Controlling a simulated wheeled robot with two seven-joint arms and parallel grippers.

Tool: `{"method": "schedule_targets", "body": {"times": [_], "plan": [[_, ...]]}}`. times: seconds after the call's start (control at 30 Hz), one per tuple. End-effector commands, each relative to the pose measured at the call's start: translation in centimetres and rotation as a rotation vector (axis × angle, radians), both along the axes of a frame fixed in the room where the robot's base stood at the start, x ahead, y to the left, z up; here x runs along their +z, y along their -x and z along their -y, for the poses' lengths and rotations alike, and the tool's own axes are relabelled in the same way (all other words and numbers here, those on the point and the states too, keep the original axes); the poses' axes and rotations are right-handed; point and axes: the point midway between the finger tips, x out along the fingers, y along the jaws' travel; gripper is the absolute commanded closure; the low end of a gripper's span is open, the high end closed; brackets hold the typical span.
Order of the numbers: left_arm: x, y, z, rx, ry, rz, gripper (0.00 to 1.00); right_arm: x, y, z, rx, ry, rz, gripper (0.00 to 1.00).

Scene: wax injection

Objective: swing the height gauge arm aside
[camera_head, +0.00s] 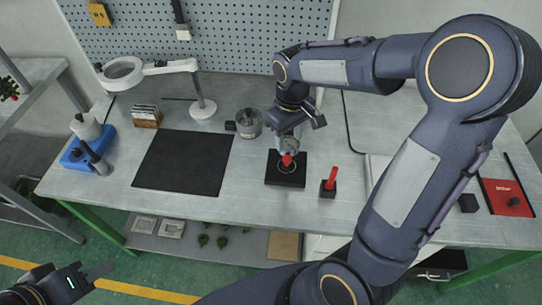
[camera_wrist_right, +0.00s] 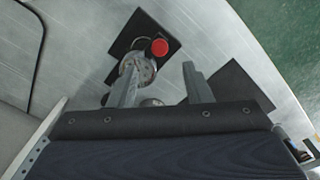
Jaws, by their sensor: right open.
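The height gauge has a black square base (camera_head: 286,178) on the workbench, with a red tip (camera_head: 287,160) above it. In the right wrist view the base (camera_wrist_right: 122,43) and the red round part (camera_wrist_right: 159,47) lie beyond the fingertips, and a silvery round part (camera_wrist_right: 140,67) is close to the left-hand finger. My right gripper (camera_head: 291,140) is directly above the gauge, pointing down; its two fingers (camera_wrist_right: 160,72) are apart. I cannot tell whether a finger touches the gauge. My left gripper (camera_head: 95,272) is low at the bottom left, away from the bench.
A red-handled tool on a small black block (camera_head: 328,190) stands right of the gauge. A metal cup (camera_head: 249,123), magnifier lamp (camera_head: 203,108) and black mat (camera_head: 183,163) are to the left. A red sheet (camera_head: 504,197) lies at the far right. My right arm covers much of the bench's right side.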

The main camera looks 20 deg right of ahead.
Motion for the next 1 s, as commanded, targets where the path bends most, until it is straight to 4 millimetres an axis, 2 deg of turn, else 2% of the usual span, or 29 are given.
{"method": "schedule_targets", "body": {"times": [0.5,0.63,0.87,0.9,1.0], "plan": [[0.6,0.0,0.0,0.000,0.000,0.000,0.64,-6.9,0.0,0.0,0.002,0.002,-0.006,0.55],[0.7,0.0,0.0,0.000,0.000,0.000,0.64,-7.7,0.0,0.0,0.001,0.001,-0.005,0.55],[0.6,0.0,0.0,0.000,0.000,0.000,0.64,-7.8,0.0,0.0,0.001,0.001,-0.002,0.55],[0.6,0.0,0.0,0.000,0.000,0.000,0.64,-7.8,0.0,0.0,0.001,0.001,-0.002,0.57],[0.6,0.0,0.0,0.000,0.000,0.000,0.64,-7.8,0.0,0.0,0.001,0.001,-0.002,0.70]]}}
